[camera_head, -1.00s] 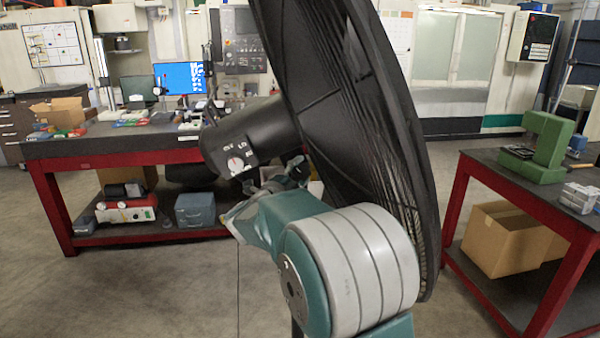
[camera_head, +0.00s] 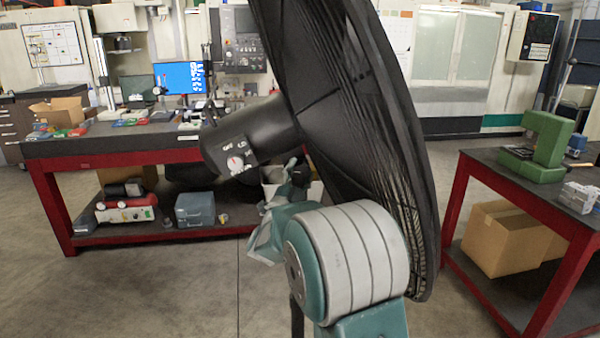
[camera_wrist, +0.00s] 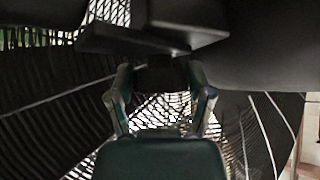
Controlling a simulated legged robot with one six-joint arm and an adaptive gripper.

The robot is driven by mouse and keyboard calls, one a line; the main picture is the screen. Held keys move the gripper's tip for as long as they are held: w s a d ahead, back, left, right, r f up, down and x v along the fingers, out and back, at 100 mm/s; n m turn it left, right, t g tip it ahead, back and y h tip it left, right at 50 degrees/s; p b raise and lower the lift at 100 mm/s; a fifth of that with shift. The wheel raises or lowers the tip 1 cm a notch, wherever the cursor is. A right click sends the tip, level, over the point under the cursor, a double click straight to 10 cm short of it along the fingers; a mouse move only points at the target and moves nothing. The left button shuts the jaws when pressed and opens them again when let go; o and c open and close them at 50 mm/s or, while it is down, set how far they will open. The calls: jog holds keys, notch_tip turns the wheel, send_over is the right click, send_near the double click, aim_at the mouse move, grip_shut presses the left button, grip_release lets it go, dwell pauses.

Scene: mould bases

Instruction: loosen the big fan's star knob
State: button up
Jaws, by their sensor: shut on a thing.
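The big black fan (camera_head: 350,110) fills the middle of the head view, its caged disc tilted and seen nearly edge-on. Its motor housing (camera_head: 248,138) points left, with a control dial (camera_head: 236,162) on its end. In the wrist view, my gripper (camera_wrist: 160,84) has its two fingers closed on either side of a dark piece, the star knob (camera_wrist: 160,76), under the fan's housing. The knob's star shape is not clear there. In the head view, my gripper (camera_head: 297,170) is partly hidden by the housing and my arm, and the knob cannot be made out.
A red-framed bench (camera_head: 125,158) with a monitor and tools stands behind on the left. Another red-framed table (camera_head: 535,180) on the right carries a green block-like device (camera_head: 545,147), with a cardboard box (camera_head: 505,238) below. The floor between them is open.

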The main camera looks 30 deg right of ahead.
jog(key=shift+f, duration=0.1)
jog(key=o, duration=1.1)
jog(key=shift+w, duration=0.1)
jog(key=shift+o, duration=0.2)
jog(key=v, duration=1.2)
